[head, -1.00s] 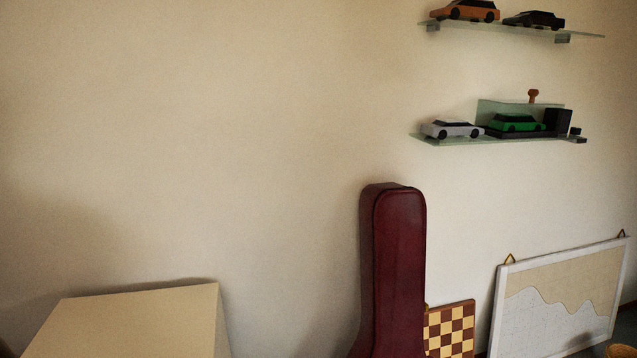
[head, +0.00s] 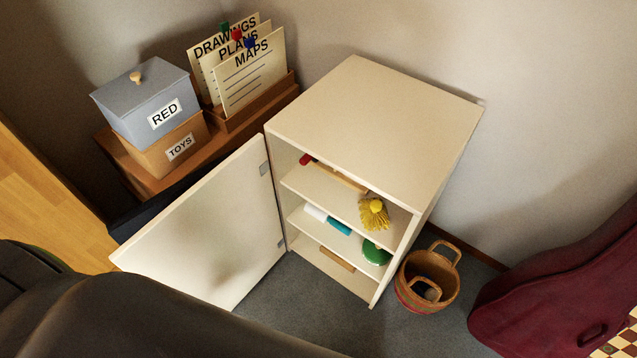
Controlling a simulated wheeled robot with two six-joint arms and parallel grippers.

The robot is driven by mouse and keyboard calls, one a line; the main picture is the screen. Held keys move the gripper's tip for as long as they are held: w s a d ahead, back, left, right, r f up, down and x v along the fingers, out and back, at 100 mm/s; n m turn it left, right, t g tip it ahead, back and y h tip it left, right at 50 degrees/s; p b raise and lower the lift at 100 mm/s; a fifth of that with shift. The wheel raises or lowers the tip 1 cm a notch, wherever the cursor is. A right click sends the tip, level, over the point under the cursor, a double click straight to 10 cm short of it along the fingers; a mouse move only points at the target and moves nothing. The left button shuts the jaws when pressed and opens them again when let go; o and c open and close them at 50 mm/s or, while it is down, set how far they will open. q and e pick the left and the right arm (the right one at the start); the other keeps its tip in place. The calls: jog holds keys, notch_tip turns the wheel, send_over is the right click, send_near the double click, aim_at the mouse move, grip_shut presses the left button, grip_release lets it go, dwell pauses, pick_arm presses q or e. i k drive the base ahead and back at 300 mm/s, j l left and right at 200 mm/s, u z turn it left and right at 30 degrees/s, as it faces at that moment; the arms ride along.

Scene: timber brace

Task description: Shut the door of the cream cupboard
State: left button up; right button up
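The cream cupboard (head: 375,125) stands against the wall in the middle of the head view. Its door (head: 205,235) is hinged on the cupboard's left front edge and stands wide open, swung out to the left. The shelves inside show, holding a yellow brush (head: 374,214), a white and teal item (head: 327,220) and a green round item (head: 375,254). A dark part of my own body covers the lower left of the view and hides the floor there. Neither of my grippers shows.
A basket (head: 428,279) stands on the floor close to the cupboard's right side. A dark red case (head: 560,285) is at the far right. A brown low unit with a grey box (head: 148,103) and papers (head: 245,75) stands behind the door. Grey floor (head: 300,310) lies before the cupboard.

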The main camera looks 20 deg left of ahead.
aim_at(216, 242)
jog(key=u, duration=0.15)
jog(key=k+j+u, duration=0.15)
jog(key=j, duration=0.15)
jog(key=k+j+u, duration=0.1)
jog(key=j, duration=0.2)
jog(key=k+j+u, duration=0.15)
jog(key=j, duration=0.2)
jog(key=k+j+u, duration=0.1)
jog(key=j, duration=0.25)
